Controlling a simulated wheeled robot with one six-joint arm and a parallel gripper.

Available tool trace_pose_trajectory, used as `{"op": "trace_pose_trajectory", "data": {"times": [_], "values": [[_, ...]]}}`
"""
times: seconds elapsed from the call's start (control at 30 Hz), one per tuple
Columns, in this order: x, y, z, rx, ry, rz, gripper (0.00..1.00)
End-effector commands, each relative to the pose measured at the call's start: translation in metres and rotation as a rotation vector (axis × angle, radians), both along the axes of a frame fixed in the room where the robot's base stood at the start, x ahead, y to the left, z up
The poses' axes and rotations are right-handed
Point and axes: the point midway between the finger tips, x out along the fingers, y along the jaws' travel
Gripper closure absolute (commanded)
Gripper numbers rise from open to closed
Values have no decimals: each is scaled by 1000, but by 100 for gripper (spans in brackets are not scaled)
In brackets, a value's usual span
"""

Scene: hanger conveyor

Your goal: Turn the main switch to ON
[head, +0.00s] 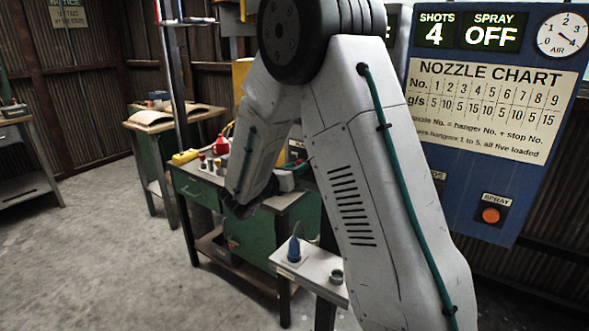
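No switch labelled as the main switch can be made out in the head view. A blue control panel (491,190) stands at the right, with a display reading SPRAY OFF (492,31) and another reading SHOTS 4 (436,29). An orange button (491,215) under a SPRAY label sits low on the panel. My large white arm link covers the panel's left part, where another label is only partly visible. My arm bends down over a green workbench (200,190); its wrist is above the bench, and my gripper's fingers are hidden behind my arm.
The green bench holds a yellow item (185,156) and a red container (221,145). A small stand (313,268) in front carries a blue nozzle-like piece (294,249) and a dark cup (336,277). Another bench (150,160) stands behind.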

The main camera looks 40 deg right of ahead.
Motion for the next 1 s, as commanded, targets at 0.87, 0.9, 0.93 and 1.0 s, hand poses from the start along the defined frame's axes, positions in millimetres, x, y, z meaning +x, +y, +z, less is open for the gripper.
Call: {"op": "trace_pose_trajectory", "data": {"times": [0.87,0.9,0.93,1.0], "values": [[-2,0,1,167,-458,-1,91],[-2,0,1,180,-495,-2,91],[-2,0,1,190,-521,-2,91],[-2,0,1,213,-583,-2,91]]}}
